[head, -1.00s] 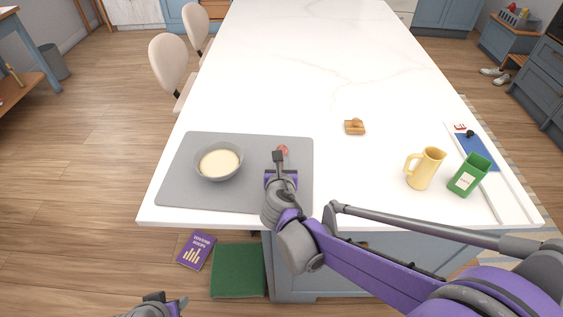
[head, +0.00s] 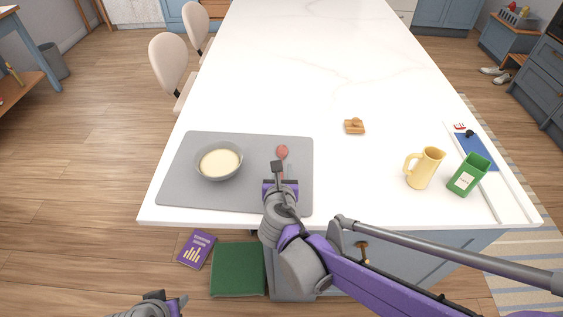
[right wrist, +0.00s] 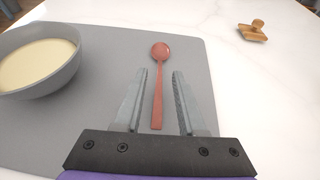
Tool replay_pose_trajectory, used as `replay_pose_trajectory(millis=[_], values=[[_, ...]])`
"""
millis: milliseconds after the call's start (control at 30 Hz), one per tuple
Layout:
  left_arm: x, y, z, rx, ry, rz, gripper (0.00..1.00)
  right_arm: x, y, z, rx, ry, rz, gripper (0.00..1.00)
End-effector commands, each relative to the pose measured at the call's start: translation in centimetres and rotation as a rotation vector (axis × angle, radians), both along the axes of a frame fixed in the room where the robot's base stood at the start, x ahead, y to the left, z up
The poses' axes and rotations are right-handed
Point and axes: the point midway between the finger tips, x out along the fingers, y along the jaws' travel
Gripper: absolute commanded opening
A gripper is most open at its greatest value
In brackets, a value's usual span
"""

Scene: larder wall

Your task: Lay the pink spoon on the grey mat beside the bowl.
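The pink spoon (head: 282,152) lies flat on the grey mat (head: 255,145), right of the grey bowl (head: 221,178) and apart from it. In the right wrist view, the spoon (right wrist: 158,95) points away from me, its handle end between the fingers. My right gripper (right wrist: 159,75) is open there, with a gap on both sides of the handle. In the head view, my right gripper (head: 277,166) partly hides the handle. The bowl holds something cream-coloured and also stands on the mat. My left gripper (head: 172,302) is low at the bottom left, away from the counter; its fingers are unclear.
A wooden-handled object (head: 355,128) lies on the white counter beyond the mat. A yellow jug (head: 425,170) and a green container (head: 468,176) stand to the right. The counter's middle and far part are clear. Two chairs stand along the left side.

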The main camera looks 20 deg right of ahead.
Motion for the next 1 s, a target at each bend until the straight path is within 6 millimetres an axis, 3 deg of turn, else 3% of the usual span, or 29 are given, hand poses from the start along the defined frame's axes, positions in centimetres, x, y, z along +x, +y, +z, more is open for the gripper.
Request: replay_pose_trajectory(millis=[200, 400, 1000], values=[[0.1, 0.0, 0.6, 0.000, -0.002, 0.000, 0.47, -3.9, 1.1, 1.8, 0.000, -0.001, 0.003, 0.39], [0.2, 0.0, 0.9, 0.000, -0.003, 0.000, 0.47, -5.7, 1.7, 2.6, 0.000, 0.000, 0.001, 0.39], [0.2, 0.0, 0.9, 0.000, -0.003, 0.000, 0.47, -6.1, 1.7, 2.7, 0.000, 0.000, -0.001, 0.39]])
